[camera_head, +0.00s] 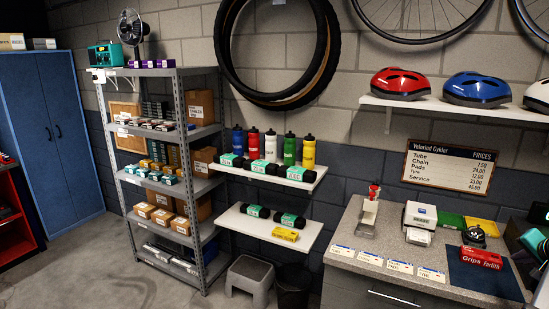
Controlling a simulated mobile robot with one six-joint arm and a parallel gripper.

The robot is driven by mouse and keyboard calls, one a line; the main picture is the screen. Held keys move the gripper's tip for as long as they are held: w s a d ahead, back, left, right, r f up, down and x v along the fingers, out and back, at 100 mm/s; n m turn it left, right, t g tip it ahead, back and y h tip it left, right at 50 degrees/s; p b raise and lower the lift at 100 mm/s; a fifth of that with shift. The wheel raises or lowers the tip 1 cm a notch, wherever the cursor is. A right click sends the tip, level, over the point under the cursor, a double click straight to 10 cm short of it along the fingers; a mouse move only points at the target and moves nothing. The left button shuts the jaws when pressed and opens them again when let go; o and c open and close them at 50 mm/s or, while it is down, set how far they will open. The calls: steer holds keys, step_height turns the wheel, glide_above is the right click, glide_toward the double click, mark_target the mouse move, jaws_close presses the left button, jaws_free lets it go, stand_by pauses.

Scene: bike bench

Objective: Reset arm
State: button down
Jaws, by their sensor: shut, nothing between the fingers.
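My gripper is not clearly visible in the head view. The view shows the workshop with a grey counter (345,230) at the lower right, a metal shelf rack (190,160) at the left and wall shelves in the middle. Dark and teal shapes (532,240) are cut off at the right edge, and I cannot tell what they are.
The counter holds a white device (420,215), a dark blue mat (485,272), a red grips box (481,257) and several price labels. The floor (90,275) at the left is clear.

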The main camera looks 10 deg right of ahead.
steer(key=w+a+f+n+g+y+b, duration=0.15)
steer(key=w+a+f, duration=0.35)
steer(key=a+f, duration=0.5)
steer(key=w+a+f+n+g+y, duration=0.1)
steer(key=w+a+f+n+y, duration=0.1)
steer(key=w+a+f, duration=0.55)
steer(key=s+a+f+n+g+y+b, duration=0.2)
steer(key=a+f+n+g+y, duration=0.1)
steer(key=a+f, duration=1.95)
steer(key=s+a+f+n+g+b, duration=0.1)
steer(key=s+a+f+n, duration=0.1)
steer(key=s+a+f, duration=0.3)
steer(key=s+a+f+n+g+b, duration=0.15)
steer(key=a+f, duration=0.25)
steer(key=a, duration=0.4)
steer(key=s+a+f+n+g, duration=0.1)
steer(key=s+a+f+g, duration=0.1)
steer(key=s+a+f, duration=0.35)
steer(key=s+a+f+n+g, duration=0.1)
steer(key=s+a+f, duration=0.1)
steer(key=s, duration=0.3)
steer(key=s+a+f+n+g+h+b, duration=0.1)
steer(key=s+a+f, duration=0.1)
steer(key=s+a, duration=0.3)
steer(key=s+a+f+n+g, duration=0.1)
steer(key=s+a+f+n, duration=0.1)
steer(key=s, duration=0.4)
steer(key=shift+a+f+g, duration=0.3)
steer(key=shift+a+f, duration=0.15)
steer(key=shift+a, duration=0.25)
